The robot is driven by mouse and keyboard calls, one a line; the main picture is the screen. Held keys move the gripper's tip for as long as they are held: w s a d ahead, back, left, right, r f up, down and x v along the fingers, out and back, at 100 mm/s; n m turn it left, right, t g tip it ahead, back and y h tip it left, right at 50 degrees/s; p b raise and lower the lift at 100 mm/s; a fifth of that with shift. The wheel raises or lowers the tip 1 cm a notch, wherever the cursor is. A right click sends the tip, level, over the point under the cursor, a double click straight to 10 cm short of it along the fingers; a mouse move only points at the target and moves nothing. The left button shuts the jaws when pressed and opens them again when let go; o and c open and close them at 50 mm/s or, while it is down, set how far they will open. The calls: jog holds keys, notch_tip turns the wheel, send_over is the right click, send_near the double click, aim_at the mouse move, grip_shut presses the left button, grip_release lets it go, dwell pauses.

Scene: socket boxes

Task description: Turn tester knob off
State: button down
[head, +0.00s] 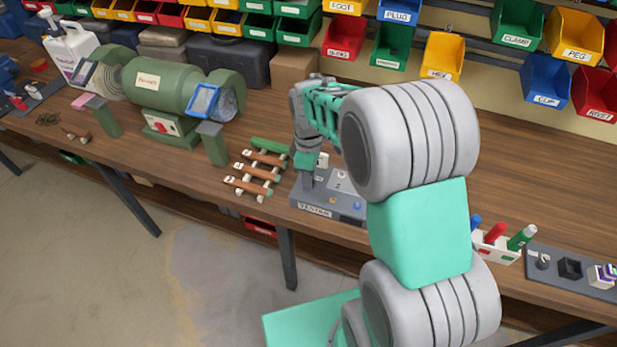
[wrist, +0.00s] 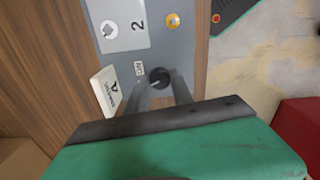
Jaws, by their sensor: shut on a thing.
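The tester (head: 318,211) is a grey box with a sloped top and a "TESTER" label, on the wooden bench in the head view. In the wrist view its grey panel (wrist: 190,50) carries a small round black knob (wrist: 158,75) with a light mark on it. A small label, partly readable, is beside the knob. My gripper (wrist: 160,88) reaches down onto the panel, its two dark fingers shut on the knob from both sides. In the head view my gripper (head: 307,182) is at the tester's left end. My arm hides part of the tester's right side.
A plate marked "2" (wrist: 120,22) and an orange button (wrist: 173,20) are on the panel. A white labelled block (wrist: 108,92) is close beside my fingers. Several wooden pieces (head: 256,173) lie left of the tester. A green grinder (head: 160,90) stands farther left.

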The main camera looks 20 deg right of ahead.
jog(key=shift+w+n, duration=0.1)
jog(key=shift+n, duration=0.7)
jog(key=shift+r, duration=0.1)
jog(key=c, duration=1.1)
grip_release()
notch_tip(320, 180, up, 8)
jog(key=shift+f+b, duration=0.15)
jog(key=shift+b, duration=0.45)
